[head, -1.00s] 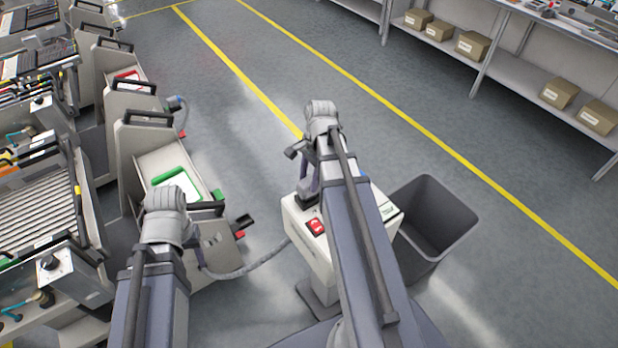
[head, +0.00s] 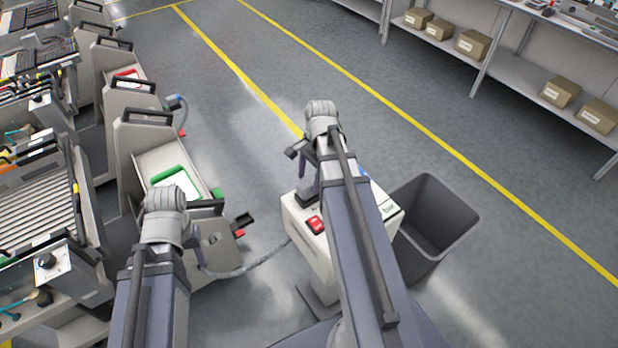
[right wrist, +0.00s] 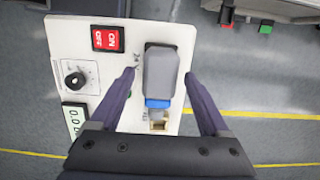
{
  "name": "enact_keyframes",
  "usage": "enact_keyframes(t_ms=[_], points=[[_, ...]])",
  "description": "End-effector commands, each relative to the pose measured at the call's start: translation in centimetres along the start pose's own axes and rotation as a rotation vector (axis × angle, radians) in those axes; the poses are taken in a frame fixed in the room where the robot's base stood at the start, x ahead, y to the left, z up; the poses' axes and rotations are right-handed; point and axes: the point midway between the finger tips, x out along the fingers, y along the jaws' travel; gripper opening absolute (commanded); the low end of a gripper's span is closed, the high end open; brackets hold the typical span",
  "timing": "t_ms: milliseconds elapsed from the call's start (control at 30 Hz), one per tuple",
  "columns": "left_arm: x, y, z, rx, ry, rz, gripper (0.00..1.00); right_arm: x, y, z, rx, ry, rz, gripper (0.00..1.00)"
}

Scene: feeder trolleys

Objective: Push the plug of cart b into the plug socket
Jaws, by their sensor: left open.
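In the right wrist view, a grey plug (right wrist: 161,72) with a blue band lies over the white top of the socket box (right wrist: 205,40). A small brass-coloured part shows at its blue end; I cannot tell how far the plug is in the socket. My right gripper (right wrist: 160,77) is open, one finger on each side of the plug, with narrow gaps. In the head view, the socket box (head: 318,245) stands under my right arm. A grey cable (head: 250,267) runs from the left trolley (head: 150,150) to it. My left gripper (head: 203,252) is open beside that trolley, partly hidden by its wrist.
The box carries a red ON/OFF switch (right wrist: 107,39), a knob (right wrist: 76,79) and a counter (right wrist: 74,116). A dark bin (head: 440,215) stands right of the box. More trolleys line the left. Shelves with cartons (head: 560,92) stand at the right.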

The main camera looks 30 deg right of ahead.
Motion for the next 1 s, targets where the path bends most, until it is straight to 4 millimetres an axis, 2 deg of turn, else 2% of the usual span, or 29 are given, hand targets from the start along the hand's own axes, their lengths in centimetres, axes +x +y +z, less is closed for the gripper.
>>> enact_keyframes(t_ms=[67, 467, 667, 1000], points=[[0.0, 0.0, 0.0, 0.0, 0.0, 0.0, 0.5, 0.0, 0.0, 0.0, 0.0, 0.0, 0.0, 0.89], [-0.5, -0.1, 0.0, 0.0, 0.0, 0.0, 0.5, -0.5, 0.0, 0.0, 0.0, 0.0, 0.0, 0.89], [-2.3, -0.2, 0.1, 0.0, 0.0, 0.0, 0.5, -2.4, 0.0, 0.1, 0.0, 0.0, 0.0, 0.89], [-6.8, -0.7, 0.4, 0.0, 0.0, 0.0, 0.5, -6.9, 0.0, 0.1, 0.001, 0.0, 0.0, 0.89]])
